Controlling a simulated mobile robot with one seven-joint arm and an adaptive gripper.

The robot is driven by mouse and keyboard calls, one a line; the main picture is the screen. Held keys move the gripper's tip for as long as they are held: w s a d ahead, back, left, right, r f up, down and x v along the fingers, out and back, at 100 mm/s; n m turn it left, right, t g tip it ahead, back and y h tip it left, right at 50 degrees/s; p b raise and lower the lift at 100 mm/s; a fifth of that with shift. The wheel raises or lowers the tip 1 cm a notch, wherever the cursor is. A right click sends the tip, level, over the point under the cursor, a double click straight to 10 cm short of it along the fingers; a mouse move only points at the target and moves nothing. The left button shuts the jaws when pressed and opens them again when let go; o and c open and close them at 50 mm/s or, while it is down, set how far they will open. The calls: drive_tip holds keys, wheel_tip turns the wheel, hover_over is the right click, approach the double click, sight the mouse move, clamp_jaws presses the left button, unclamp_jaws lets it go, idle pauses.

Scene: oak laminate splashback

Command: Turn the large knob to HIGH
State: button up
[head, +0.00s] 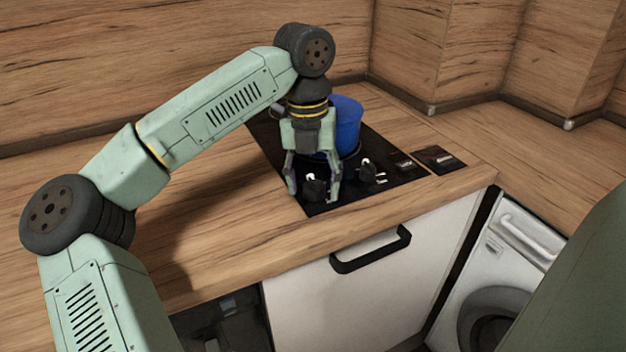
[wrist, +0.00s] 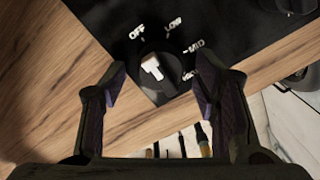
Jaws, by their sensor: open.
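A black round knob (wrist: 168,66) with a white pointer mark sits on the black hob panel in the wrist view. OFF, LOW and MID are printed around it, and a fourth label at its lower right is partly hidden by a finger. The white mark lies on the upper-left part of the knob, roughly on the OFF side; its exact setting is hard to tell. My gripper (wrist: 160,86) is open, with one finger on each side of the knob and visible gaps. In the head view my gripper (head: 313,192) points down over this knob (head: 314,186) at the hob's front-left corner.
A second knob (head: 367,171) stands to the right on the hob (head: 335,203). A blue pot (head: 348,122) stands close behind my gripper. The wooden counter (head: 230,225) is clear to the left. A white drawer front (head: 365,290) with a black handle is below.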

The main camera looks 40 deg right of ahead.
drive_tip(key=shift+c, duration=0.5)
drive_tip(key=c, duration=1.1)
drive_tip(key=shift+o, duration=0.2)
